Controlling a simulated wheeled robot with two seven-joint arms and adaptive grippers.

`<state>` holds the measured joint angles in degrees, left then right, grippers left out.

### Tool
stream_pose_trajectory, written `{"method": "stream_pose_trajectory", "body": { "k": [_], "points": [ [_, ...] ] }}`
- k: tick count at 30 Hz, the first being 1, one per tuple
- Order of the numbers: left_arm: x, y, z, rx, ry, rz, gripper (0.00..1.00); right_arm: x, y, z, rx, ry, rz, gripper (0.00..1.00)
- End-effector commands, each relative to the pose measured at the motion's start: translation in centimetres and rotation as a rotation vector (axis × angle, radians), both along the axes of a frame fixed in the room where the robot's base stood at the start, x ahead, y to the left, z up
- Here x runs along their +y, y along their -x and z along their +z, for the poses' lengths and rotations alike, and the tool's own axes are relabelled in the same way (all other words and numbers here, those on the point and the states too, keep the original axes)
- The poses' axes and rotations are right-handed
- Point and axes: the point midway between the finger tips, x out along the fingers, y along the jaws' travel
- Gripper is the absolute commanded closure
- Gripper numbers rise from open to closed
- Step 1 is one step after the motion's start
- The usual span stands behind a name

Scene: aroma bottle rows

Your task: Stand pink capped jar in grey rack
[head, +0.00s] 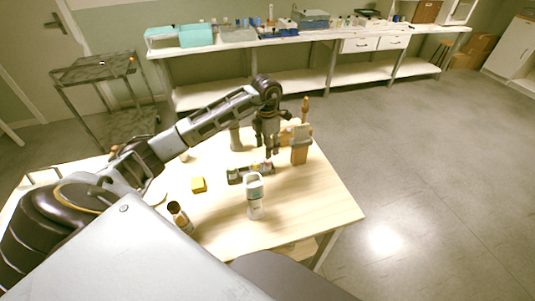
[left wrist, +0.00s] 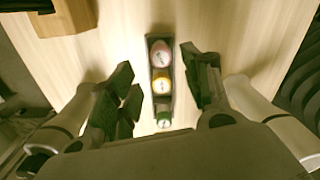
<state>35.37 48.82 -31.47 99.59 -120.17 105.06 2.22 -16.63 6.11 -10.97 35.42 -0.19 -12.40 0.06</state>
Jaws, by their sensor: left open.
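The grey rack (head: 234,176) is a narrow, dark tray on the wooden table, below my left gripper. It also shows in the left wrist view (left wrist: 151,72), running away from me. In that view the pink capped jar (left wrist: 161,52) is at its far end, with a yellow capped jar (left wrist: 162,88) and a green capped jar (left wrist: 164,119) in line with it. They look upright from above. My left gripper (head: 269,152) is open and empty above the rack, its fingers on either side of the row. Finger contact with the jars is not visible. My right gripper is not in view.
A yellow block (head: 198,185) and a brown bottle (head: 179,216) are to the left. A wooden block (head: 300,152) stands to the right. The table's right front (head: 325,205) is clear.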

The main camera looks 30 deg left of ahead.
Motion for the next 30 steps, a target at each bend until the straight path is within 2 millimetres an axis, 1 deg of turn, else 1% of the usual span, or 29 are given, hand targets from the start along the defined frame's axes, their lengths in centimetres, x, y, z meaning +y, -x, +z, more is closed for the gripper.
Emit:
{"method": "stream_pose_trajectory", "body": {
  "k": [3, 6, 12, 17, 25, 30],
  "points": [
    [0.0, -0.1, 1.7, -0.003, 0.0, -0.002, 0.51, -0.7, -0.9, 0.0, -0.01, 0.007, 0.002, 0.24],
    [0.0, -0.1, 2.9, -0.002, 0.001, -0.002, 0.51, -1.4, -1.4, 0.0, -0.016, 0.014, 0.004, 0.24],
    [0.0, -0.1, 4.5, -0.001, 0.0, -0.001, 0.51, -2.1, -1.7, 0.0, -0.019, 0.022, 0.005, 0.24],
    [0.0, 0.0, 4.9, 0.0, 0.001, -0.001, 0.51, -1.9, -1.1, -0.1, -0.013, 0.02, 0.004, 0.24],
    [0.0, 0.0, 5.0, 0.0, 0.001, -0.001, 0.51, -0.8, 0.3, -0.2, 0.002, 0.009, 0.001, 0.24],
    [0.0, 0.0, 5.0, 0.0, 0.001, -0.001, 0.51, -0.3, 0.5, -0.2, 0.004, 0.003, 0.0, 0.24]
  ]
}}
